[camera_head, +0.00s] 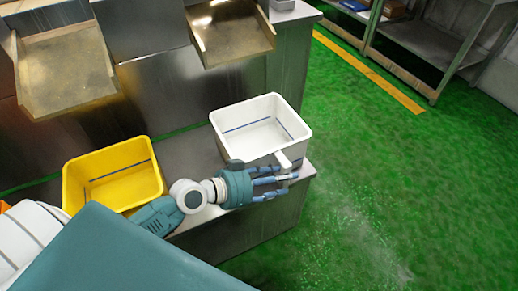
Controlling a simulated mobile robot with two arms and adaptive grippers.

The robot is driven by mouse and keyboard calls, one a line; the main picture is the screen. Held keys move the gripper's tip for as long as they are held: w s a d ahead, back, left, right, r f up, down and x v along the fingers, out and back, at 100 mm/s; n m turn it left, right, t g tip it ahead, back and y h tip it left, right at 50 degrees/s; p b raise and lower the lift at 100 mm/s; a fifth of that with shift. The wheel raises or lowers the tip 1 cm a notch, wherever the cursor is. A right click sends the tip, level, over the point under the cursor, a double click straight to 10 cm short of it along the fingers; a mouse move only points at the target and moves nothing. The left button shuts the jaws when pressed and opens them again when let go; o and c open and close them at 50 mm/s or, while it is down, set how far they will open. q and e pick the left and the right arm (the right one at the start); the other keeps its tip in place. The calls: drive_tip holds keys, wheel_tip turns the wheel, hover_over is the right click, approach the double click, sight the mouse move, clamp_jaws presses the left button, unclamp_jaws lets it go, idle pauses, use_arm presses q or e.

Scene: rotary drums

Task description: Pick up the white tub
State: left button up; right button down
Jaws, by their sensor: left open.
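The white tub (292,124) stands upright on the right end of a low metal bench, its open top facing up and a blue line running along its inside. It looks empty. My left gripper (287,180) is open at the tub's near side, in front of its lower near wall and partly covering it. I cannot tell whether the fingers touch the tub. My right gripper is not in view.
A yellow tub (112,178) stands on the bench (262,222) to the left, close to my left arm. Two metal chutes (232,35) jut out above the tubs. Green floor (400,170) lies open to the right, with a metal shelf (425,42) behind.

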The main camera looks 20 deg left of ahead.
use_arm(q)
drive_tip(key=shift+x, duration=1.1)
drive_tip(key=shift+a, duration=0.1)
clamp_jaws()
drive_tip(key=shift+r, duration=0.1)
drive_tip(key=shift+r, duration=0.1)
